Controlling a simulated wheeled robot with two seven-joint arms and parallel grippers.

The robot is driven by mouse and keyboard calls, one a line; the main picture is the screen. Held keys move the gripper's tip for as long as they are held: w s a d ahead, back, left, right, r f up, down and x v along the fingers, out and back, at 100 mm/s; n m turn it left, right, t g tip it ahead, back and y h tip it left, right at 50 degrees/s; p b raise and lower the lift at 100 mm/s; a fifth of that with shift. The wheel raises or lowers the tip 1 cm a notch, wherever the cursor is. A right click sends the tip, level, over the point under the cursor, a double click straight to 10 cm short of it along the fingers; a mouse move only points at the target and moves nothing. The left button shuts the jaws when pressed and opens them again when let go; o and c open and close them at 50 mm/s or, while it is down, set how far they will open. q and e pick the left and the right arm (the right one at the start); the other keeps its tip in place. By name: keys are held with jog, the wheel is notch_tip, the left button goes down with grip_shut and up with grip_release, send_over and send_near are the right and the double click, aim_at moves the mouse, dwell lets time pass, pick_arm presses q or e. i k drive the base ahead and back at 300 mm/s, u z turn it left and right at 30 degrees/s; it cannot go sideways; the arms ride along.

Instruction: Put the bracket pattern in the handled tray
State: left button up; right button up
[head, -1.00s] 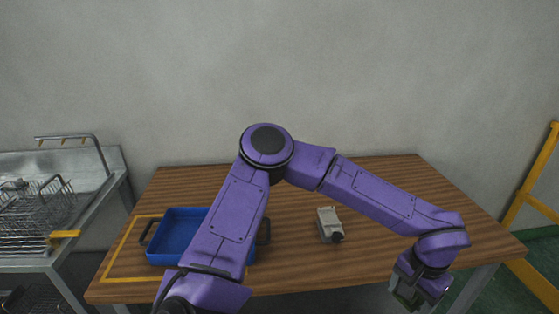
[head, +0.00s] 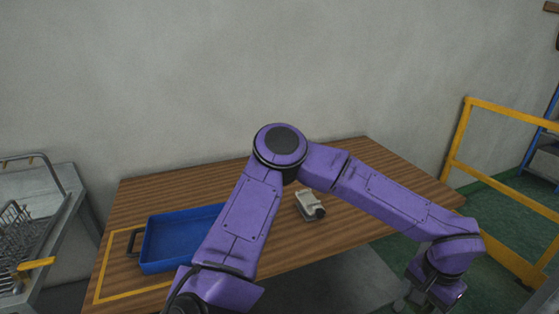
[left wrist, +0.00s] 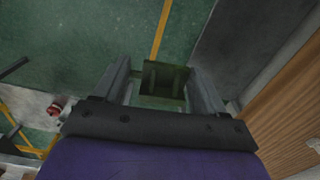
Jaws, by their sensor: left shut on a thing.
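The blue handled tray (head: 170,242) lies on the left of the wooden table, inside a yellow outline; my left arm hides its right part. My left gripper (head: 405,299) is at the bottom edge of the head view, beyond the table's right front edge and well away from the tray. In the left wrist view my left gripper (left wrist: 161,88) is shut on the green bracket pattern (left wrist: 164,80), held between its two fingers above the floor. The pattern is not clear in the head view. My right gripper is not in view.
A small grey device (head: 310,205) sits on the wooden table (head: 345,165), right of the tray. A metal rack table (head: 60,195) with wire baskets stands at the left. A yellow railing (head: 490,180) stands at the right on green floor.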

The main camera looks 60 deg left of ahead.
aim_at(189, 247)
jog(key=k, duration=0.9)
jog(key=u, duration=0.2)
